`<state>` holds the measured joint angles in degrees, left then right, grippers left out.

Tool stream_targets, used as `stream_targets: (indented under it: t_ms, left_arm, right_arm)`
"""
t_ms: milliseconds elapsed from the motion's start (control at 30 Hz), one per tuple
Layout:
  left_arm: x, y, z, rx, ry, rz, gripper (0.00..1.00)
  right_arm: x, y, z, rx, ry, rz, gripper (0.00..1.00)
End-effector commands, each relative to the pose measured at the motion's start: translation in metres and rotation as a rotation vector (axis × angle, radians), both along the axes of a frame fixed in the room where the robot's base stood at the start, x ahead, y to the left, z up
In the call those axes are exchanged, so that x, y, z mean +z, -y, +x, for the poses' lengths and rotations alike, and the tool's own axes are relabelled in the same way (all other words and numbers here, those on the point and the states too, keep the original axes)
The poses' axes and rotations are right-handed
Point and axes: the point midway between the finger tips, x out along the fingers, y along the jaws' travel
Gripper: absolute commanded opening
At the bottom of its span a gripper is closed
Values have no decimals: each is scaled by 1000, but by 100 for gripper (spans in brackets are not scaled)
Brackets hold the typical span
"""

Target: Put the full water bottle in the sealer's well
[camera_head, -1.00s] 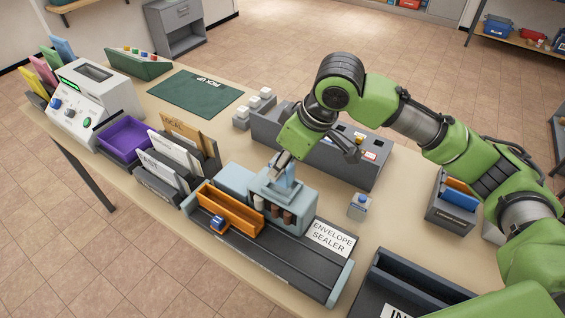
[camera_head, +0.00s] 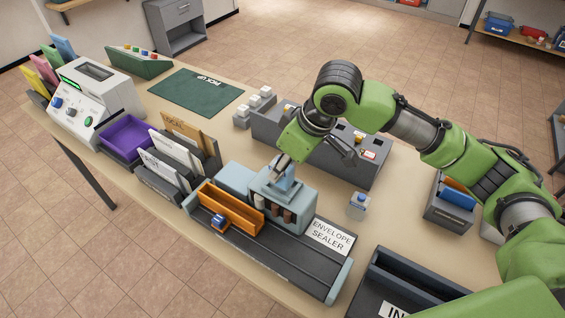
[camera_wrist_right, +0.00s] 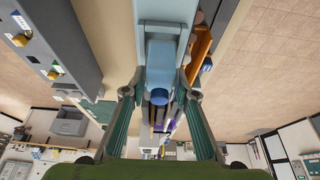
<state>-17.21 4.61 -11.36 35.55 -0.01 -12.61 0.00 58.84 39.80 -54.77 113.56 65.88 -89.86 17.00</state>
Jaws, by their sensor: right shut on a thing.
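The envelope sealer (camera_head: 235,178) is a pale blue-grey machine with a dark belt on the table. My right gripper (camera_head: 282,164) is over the sealer's raised block and shut on a light blue bottle (camera_head: 286,183). In the right wrist view the bottle (camera_wrist_right: 160,66) is between the fingertips, its darker blue cap towards the camera. Its lower end meets the sealer block there; I cannot tell how deep in the well it sits. A second small bottle, pale with a blue cap (camera_head: 358,207), stands on the table right of the sealer. My left gripper is not in view.
An orange tray (camera_head: 230,207) lies on the sealer's belt. A long grey box (camera_head: 325,150) with several compartments stands behind. Letter holders (camera_head: 175,160) and a purple tray (camera_head: 125,137) are to the left. A grey bin (camera_head: 450,207) stands to the right.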

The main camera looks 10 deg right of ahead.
Motion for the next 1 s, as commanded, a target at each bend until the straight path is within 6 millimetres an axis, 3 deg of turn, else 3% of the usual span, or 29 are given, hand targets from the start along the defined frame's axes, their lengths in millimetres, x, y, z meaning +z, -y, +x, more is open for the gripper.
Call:
stream_targets:
  t_ms: [200, 900, 933, 1000]
  left_arm:
    - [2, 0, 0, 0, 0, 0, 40]
    - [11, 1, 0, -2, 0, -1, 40]
    - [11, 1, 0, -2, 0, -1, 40]
    - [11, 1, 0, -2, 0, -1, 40]
  right_arm:
    - [-9, 0, 0, 0, 1, -1, 4]
    - [-14, 0, 0, 1, 2, 0, 4]
    - [-14, 0, 0, 1, 2, 0, 35]
    - [-14, 0, 0, 1, 2, 0, 47]
